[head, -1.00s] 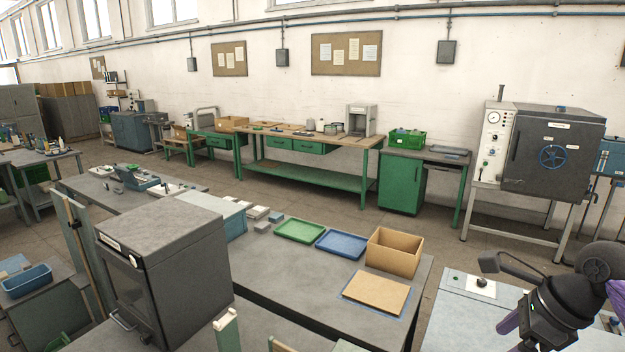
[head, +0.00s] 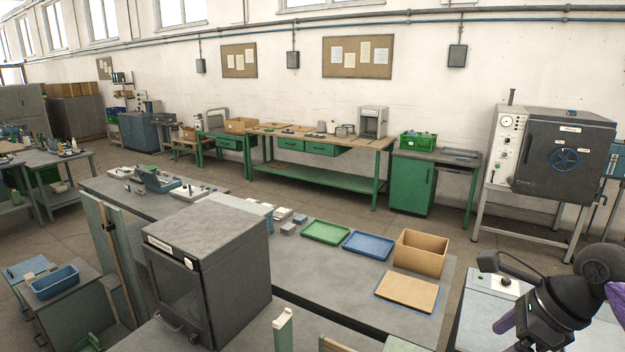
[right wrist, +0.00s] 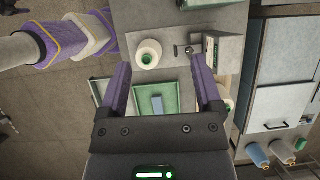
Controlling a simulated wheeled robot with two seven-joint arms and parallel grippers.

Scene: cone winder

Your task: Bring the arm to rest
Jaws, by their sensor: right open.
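My right arm comes in at the lower right of the head view, with its dark wrist and part of a purple finger of the right gripper (head: 505,322) showing. In the right wrist view the two purple fingers of the right gripper (right wrist: 165,85) stand wide apart with nothing between them. Beyond them, a green tray (right wrist: 172,98) with a pale blue item (right wrist: 157,104) lies on a grey surface. A white cone (right wrist: 149,53) with a green centre stands past the fingertips, apart from them. My left gripper is not in view.
A dark box-shaped oven (head: 205,270) stands at the front. The grey table holds a green tray (head: 326,232), a blue tray (head: 369,244) and an open cardboard box (head: 421,252). A control plate (head: 498,281) lies near my right arm. Open floor lies behind the table.

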